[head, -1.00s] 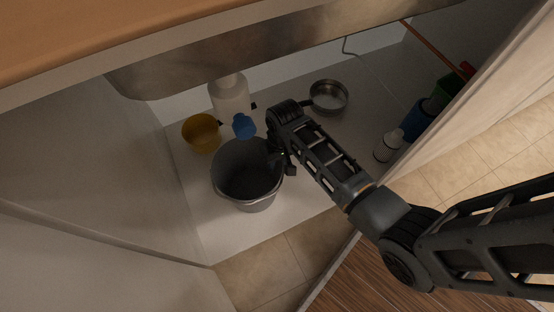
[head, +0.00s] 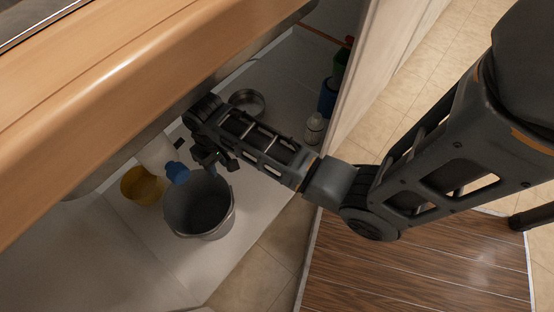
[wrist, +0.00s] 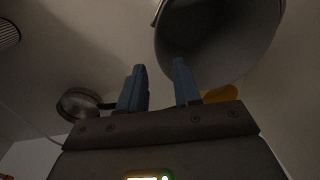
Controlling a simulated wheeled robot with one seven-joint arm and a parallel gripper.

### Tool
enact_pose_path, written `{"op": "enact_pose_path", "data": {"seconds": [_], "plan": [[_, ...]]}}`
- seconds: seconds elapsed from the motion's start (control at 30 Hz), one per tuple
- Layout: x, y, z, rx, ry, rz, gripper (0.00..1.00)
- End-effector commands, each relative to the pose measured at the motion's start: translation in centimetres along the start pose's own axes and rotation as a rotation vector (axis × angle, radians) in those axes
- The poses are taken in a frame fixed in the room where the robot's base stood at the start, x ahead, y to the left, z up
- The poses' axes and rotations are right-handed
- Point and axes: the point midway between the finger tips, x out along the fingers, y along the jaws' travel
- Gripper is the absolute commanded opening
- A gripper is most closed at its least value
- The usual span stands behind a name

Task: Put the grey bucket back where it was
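The grey bucket (head: 199,207) stands upright on the pale cabinet floor under the counter, with its open top facing up. In the wrist view the bucket (wrist: 218,40) fills the upper right, close to the fingers. My gripper (head: 222,163) is beside the bucket's upper right rim in the head view. In the wrist view its two blue-grey fingers (wrist: 160,85) are apart, and no object shows gripped between them. The right finger overlaps the bucket's edge in the picture; I cannot tell whether it touches.
A yellow bowl (head: 141,187) and a white bottle with a blue cap (head: 177,173) are left of the bucket. A metal pan (head: 247,103) is behind my arm. A white bottle (head: 314,128) and a blue container (head: 327,98) stand right. The wooden counter edge (head: 150,75) overhangs.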

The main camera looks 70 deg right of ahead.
Motion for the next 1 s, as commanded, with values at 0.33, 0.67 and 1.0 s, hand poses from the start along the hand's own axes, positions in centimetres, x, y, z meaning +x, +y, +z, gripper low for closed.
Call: {"op": "enact_pose_path", "data": {"seconds": [0.33,0.67,1.0], "plan": [[1.7,1.6,4.5,-0.06,0.173,0.018,0.33],[-1.0,2.6,12.2,-0.19,0.506,0.006,0.33],[-10.3,1.6,19.7,-0.311,0.841,-0.061,0.33]]}}
